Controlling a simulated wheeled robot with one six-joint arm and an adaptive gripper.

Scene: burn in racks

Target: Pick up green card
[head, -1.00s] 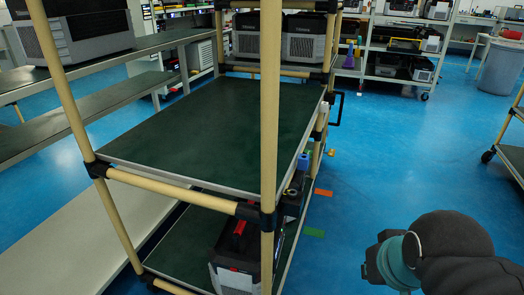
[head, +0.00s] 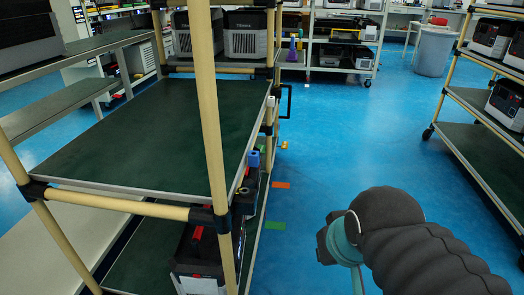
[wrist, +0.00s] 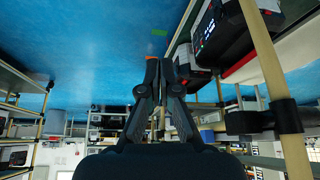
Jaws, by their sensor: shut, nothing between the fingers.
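The green card (head: 275,225) lies flat on the blue floor, just right of the near rack's lower shelf. In the wrist view, which looks upside down, the green card (wrist: 157,32) shows near the top, beyond the fingertips and a little above them in the picture. My gripper (wrist: 153,66) is shut and empty, with its tips apart from the card. In the head view my arm is at the lower right, and the gripper's fingers cannot be made out there.
An orange card (head: 281,185) lies on the floor beyond the green one. The near rack (head: 150,125) with beige posts and dark green shelves stands at left, a power unit (head: 200,255) on its lower shelf. Another rack (head: 465,140) stands right. Blue floor between them is open.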

